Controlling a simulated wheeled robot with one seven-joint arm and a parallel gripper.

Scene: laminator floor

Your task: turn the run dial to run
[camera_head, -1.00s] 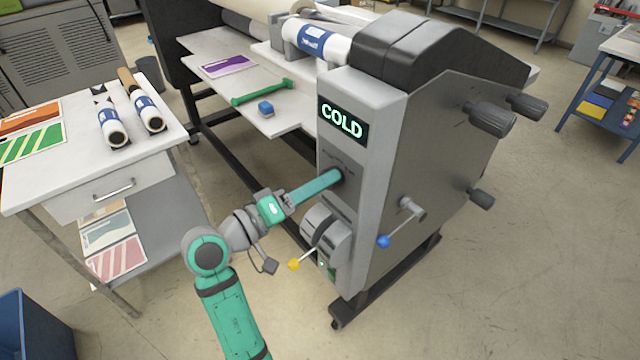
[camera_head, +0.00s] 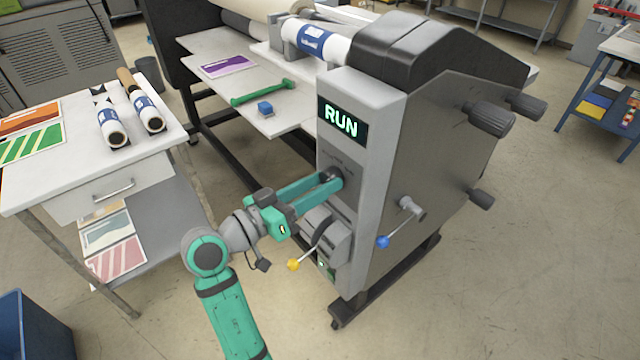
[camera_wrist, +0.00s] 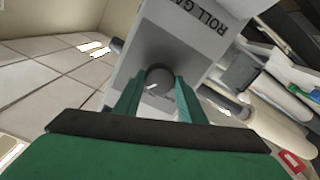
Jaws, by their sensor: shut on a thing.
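The laminator's run dial (camera_head: 330,176) is a small dark knob on the grey end panel, below the display. The display (camera_head: 341,122) reads RUN in green. My gripper (camera_head: 326,180) is shut on the dial, with one green finger on each side of it. In the wrist view the round grey dial (camera_wrist: 159,78) sits between my two fingertips, with a light mark on its face. My fingers hide part of the dial and its markings in the head view.
Below my gripper is a grey housing with a yellow-tipped lever (camera_head: 293,265). A blue-knobbed crank (camera_head: 383,241) is on the side panel. A table with film rolls (camera_head: 112,128) stands left. A blue bin (camera_head: 32,325) is at lower left.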

